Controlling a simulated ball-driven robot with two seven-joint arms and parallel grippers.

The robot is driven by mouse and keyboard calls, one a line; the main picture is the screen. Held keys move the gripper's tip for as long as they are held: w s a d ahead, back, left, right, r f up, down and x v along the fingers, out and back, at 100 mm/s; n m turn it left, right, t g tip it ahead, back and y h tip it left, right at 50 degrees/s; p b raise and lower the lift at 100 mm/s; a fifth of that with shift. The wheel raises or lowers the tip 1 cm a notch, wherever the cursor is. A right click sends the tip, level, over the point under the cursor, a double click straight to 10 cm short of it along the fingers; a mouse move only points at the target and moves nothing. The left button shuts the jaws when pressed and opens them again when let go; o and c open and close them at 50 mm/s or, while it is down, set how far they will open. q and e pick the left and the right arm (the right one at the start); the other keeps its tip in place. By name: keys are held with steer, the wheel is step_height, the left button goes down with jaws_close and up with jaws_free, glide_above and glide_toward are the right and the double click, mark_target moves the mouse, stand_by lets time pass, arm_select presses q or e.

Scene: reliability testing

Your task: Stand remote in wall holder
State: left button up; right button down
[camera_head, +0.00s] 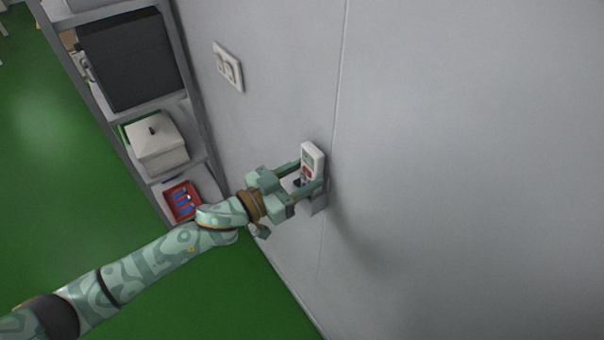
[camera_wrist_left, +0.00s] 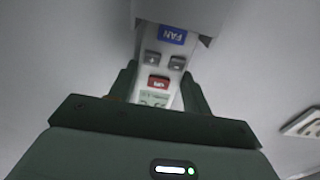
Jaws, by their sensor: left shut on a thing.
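The white remote (camera_head: 313,153) is upright against the grey wall, its display at the top. My left gripper (camera_head: 311,176) is shut on its sides. The light grey wall holder (camera_head: 319,204) is directly below, partly hidden by my gripper. In the left wrist view the picture is upside down: the remote (camera_wrist_left: 157,65) shows a blue FAN label, grey buttons and a red button between the fingers of my left gripper (camera_wrist_left: 160,85). Its FAN end meets the holder (camera_wrist_left: 185,10) at the top. I cannot tell how deep it sits. My right gripper is out of view.
A white wall socket plate (camera_head: 228,67) is on the wall at the upper left. A grey shelf (camera_head: 184,75) stands left, with a black box (camera_head: 131,57), a white lidded box (camera_head: 156,146) and a red tray (camera_head: 181,201). The wall on the right is bare.

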arm_select(q)
steer(key=o, duration=1.1)
steer(key=shift+o, duration=0.2)
steer(key=b+v, duration=0.1)
steer(key=v, duration=1.5)
steer(key=shift+s+a, duration=0.1)
steer(key=shift+a, duration=0.05)
